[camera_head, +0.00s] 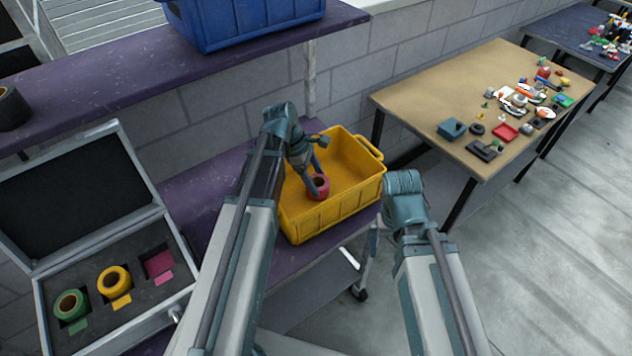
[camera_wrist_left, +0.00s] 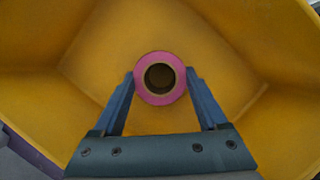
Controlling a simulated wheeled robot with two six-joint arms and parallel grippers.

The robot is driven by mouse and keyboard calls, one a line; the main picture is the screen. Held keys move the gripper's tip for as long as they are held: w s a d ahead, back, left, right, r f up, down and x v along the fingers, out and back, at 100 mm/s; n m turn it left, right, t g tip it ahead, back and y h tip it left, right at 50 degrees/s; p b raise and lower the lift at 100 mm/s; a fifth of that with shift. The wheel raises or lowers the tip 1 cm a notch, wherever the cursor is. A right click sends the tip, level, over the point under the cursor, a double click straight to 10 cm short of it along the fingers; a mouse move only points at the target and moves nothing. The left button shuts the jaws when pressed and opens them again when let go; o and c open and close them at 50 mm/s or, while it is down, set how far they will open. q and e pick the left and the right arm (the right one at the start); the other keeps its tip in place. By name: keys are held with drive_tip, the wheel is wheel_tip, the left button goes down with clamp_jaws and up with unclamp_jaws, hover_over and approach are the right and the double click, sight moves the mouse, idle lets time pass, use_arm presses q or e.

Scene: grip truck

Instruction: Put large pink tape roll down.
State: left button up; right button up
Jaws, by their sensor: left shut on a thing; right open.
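The large pink tape roll (camera_head: 319,187) is inside the yellow crate (camera_head: 337,212) in the head view. My left gripper (camera_head: 314,181) reaches down into the crate and is shut on the roll. In the left wrist view the roll (camera_wrist_left: 160,57) sits between the two fingertips of my left gripper (camera_wrist_left: 160,84), with its hole facing the camera. I cannot tell whether the roll touches the crate floor.
An open case (camera_head: 187,292) at lower left holds a green roll (camera_head: 70,304) and a yellow roll (camera_head: 114,281); its pink-marked slot (camera_head: 159,265) is empty. A blue crate (camera_head: 245,20) stands on the purple shelf (camera_head: 110,62). A wooden table (camera_head: 420,92) with many small objects is at right.

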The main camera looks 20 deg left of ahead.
use_arm(q)
drive_tip(key=shift+f, duration=0.15)
drive_tip(key=o, duration=1.4)
drive_tip(key=shift+c, duration=0.2)
drive_tip(key=shift+a+r+p, duration=0.1)
drive_tip(key=shift+r+p, duration=0.3)
drive_tip(key=shift+r, duration=0.2)
drive_tip(key=p+v, duration=0.6)
drive_tip(key=shift+a+r, duration=0.2)
drive_tip(key=shift+r, duration=0.1)
drive_tip(key=shift+f, duration=0.15)
